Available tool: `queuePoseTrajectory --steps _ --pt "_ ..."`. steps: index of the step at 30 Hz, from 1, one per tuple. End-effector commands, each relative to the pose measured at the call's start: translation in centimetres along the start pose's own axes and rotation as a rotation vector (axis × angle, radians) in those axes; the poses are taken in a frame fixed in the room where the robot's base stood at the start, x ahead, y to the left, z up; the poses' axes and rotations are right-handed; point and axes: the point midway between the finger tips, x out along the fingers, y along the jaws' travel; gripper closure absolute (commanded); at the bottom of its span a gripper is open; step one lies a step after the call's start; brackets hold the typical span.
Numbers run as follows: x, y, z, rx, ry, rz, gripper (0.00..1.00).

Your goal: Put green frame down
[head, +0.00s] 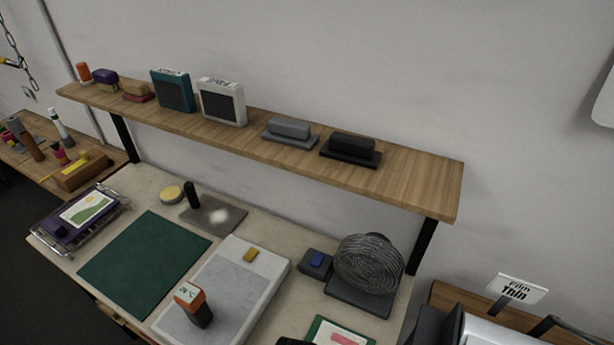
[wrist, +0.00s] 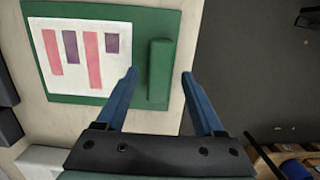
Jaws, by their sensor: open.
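The green frame (wrist: 100,12) lies flat on the pale worktop in the wrist view. It holds a white sheet with pink and purple bars (wrist: 80,58), and a raised green grip block (wrist: 160,70) stands on its right side. My gripper (wrist: 160,74) is open, with one blue finger on each side of the block and gaps visible on both sides. In the head view, only part of the green frame (head: 317,326) shows at the bottom edge; the rest is cut off. My gripper is not clearly visible there.
The worktop edge is just right of the frame in the wrist view, with dark floor (wrist: 255,70) beyond. In the head view, a round fan (head: 368,265) and a small box with a blue top (head: 316,262) stand behind the frame. A pale slab (head: 262,275) lies to its left.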

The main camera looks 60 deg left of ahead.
Motion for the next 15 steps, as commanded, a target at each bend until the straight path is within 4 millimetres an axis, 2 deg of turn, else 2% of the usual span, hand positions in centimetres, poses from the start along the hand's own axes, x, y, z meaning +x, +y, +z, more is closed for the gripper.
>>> queuePoseTrajectory --steps 9,15 --pt "-6.7 0.1 0.0 0.002 0.001 0.006 0.30" --pt "-9.0 0.1 0.0 0.001 0.000 0.002 0.30"
